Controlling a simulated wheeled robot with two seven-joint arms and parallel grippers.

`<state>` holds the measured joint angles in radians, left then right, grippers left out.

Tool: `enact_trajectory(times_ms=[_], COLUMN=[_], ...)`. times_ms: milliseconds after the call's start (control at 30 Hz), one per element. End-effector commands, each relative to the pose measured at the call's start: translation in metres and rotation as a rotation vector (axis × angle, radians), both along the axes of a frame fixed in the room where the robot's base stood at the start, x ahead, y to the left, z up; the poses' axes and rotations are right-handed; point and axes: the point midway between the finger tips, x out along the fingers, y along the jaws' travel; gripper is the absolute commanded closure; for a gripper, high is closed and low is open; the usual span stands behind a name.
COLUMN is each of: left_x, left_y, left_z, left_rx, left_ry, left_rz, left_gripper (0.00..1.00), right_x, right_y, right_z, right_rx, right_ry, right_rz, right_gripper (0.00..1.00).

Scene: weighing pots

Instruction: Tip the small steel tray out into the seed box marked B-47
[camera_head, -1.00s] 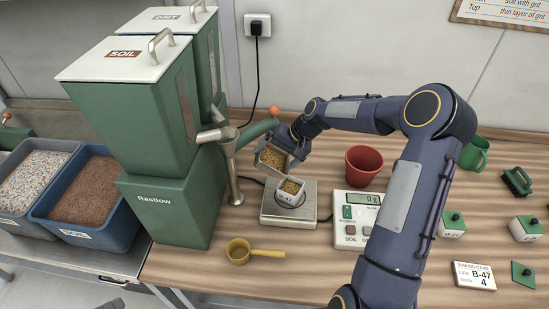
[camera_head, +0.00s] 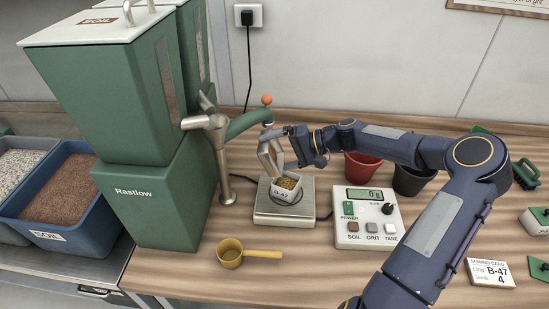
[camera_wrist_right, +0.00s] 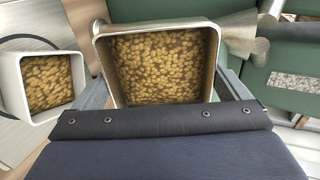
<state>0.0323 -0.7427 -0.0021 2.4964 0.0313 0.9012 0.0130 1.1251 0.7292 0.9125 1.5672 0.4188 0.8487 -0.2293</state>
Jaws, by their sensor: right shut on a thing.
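My right gripper (camera_head: 279,143) is shut on the small steel tray (camera_head: 265,156), just above and behind the seed box. In the right wrist view the steel tray (camera_wrist_right: 213,62) lies between my fingers, its opening facing the camera, and its floor is covered with yellow-brown grains. The white seed box marked B-47 (camera_head: 281,196) stands on the scale's plate and holds similar yellow-brown grains. It shows at the left of the right wrist view (camera_wrist_right: 14,88), apart from the tray. The tray's contents are hidden in the head view. My left gripper is not in view.
The scale plate (camera_head: 285,220) sits before the dispenser spout (camera_head: 246,122). The control box (camera_head: 367,218) reads 0 g. A yellow scoop (camera_head: 230,254) lies in front. A red pot (camera_head: 363,167) and a dark pot (camera_head: 411,181) stand behind my right arm. A card (camera_head: 490,272) lies at right.

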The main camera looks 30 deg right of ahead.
Motion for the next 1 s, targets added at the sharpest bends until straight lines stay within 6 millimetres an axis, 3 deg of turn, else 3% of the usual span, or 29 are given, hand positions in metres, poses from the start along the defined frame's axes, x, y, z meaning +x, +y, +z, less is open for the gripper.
enact_trajectory(times_ms=[33,600,1000], left_x=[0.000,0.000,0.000], left_y=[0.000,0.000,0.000], left_z=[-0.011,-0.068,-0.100], left_rx=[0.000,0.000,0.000], left_ry=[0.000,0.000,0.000], left_rz=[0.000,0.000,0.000], left_gripper=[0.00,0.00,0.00], right_x=[-0.001,-0.009,-0.015], right_y=[-0.002,-0.015,-0.024], right_z=[-0.007,-0.017,-0.018], right_rx=[0.025,0.309,0.514], right_ry=[-0.013,-0.196,-0.327], right_rz=[-0.003,-0.002,-0.002], right_gripper=[0.30,0.30,0.30])
